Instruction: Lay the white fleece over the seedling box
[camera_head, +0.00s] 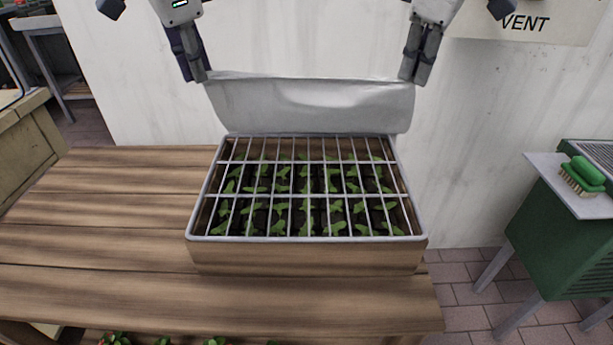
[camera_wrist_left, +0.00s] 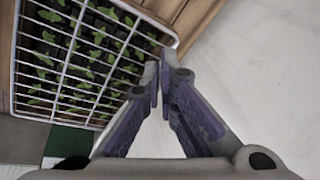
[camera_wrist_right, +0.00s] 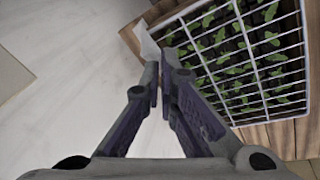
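The white fleece (camera_head: 310,105) hangs as a slightly rumpled sheet between my two grippers, behind the seedling box. Its lower edge shows at the box's back rim; I cannot tell whether it touches. My left gripper (camera_head: 202,78) is shut on its upper left corner, and my right gripper (camera_head: 414,82) on its upper right corner. A bit of fleece (camera_wrist_right: 147,42) shows by the fingertips in the right wrist view. The seedling box (camera_head: 300,257) is wooden, with a pale wire grid on top. Green seedlings show through the grid, uncovered.
The box stands on a slatted wooden table (camera_head: 110,225) with free room to its left. A white wall (camera_head: 480,130) rises close behind. A green cabinet (camera_head: 560,235) with a green brush (camera_head: 583,175) stands apart at the right.

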